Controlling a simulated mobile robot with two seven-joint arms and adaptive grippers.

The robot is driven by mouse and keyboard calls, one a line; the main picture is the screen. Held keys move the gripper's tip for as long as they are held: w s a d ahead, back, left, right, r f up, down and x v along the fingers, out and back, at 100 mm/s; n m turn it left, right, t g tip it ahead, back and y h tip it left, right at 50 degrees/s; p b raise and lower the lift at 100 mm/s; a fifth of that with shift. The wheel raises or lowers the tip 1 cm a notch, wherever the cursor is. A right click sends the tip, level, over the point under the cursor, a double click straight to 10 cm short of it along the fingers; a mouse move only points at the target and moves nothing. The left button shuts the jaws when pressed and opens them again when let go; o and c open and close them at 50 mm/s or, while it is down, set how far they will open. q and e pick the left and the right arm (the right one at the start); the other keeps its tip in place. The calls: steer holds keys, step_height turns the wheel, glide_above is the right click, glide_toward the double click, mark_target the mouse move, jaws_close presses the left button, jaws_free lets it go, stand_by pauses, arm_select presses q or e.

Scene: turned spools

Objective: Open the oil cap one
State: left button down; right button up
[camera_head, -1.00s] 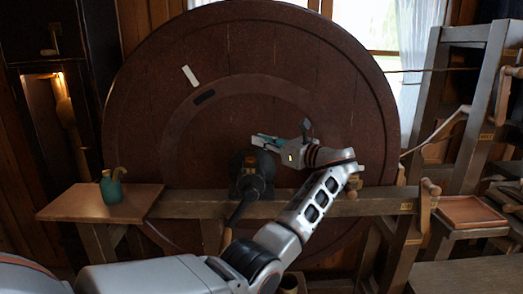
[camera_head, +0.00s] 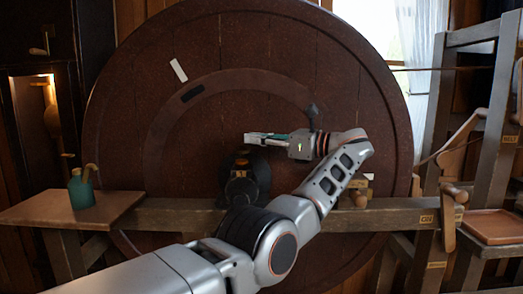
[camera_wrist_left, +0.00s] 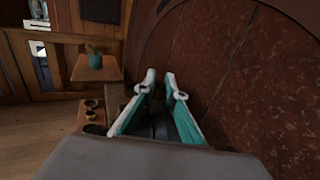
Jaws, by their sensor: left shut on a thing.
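A black bearing housing (camera_head: 240,190) sits on the wooden beam in front of the big wheel, in the middle of the head view. My left gripper (camera_head: 249,138) reaches in from the right, just over the top of this housing, with its fingers pointing left. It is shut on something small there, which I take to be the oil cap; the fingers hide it. In the left wrist view the two white-and-teal fingers (camera_wrist_left: 160,80) show a gap at their tips, with dark shapes between and below them. My right gripper is not in view.
A large dark red wheel (camera_head: 130,110) stands close behind the gripper. The wooden beam (camera_head: 400,215) runs below my arm. A green oil can (camera_head: 81,190) stands on a wooden shelf (camera_head: 40,210) at the left. A wooden frame (camera_head: 495,150) stands at the right.

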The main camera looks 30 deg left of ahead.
arm_select(q)
steer(key=shift+a+f+g+b, duration=0.1)
steer(key=shift+f+g+b, duration=0.05)
steer(key=shift+g+b, duration=0.25)
steer(key=c, duration=2.1)
jaws_free()
steer(key=shift+a, duration=0.1)
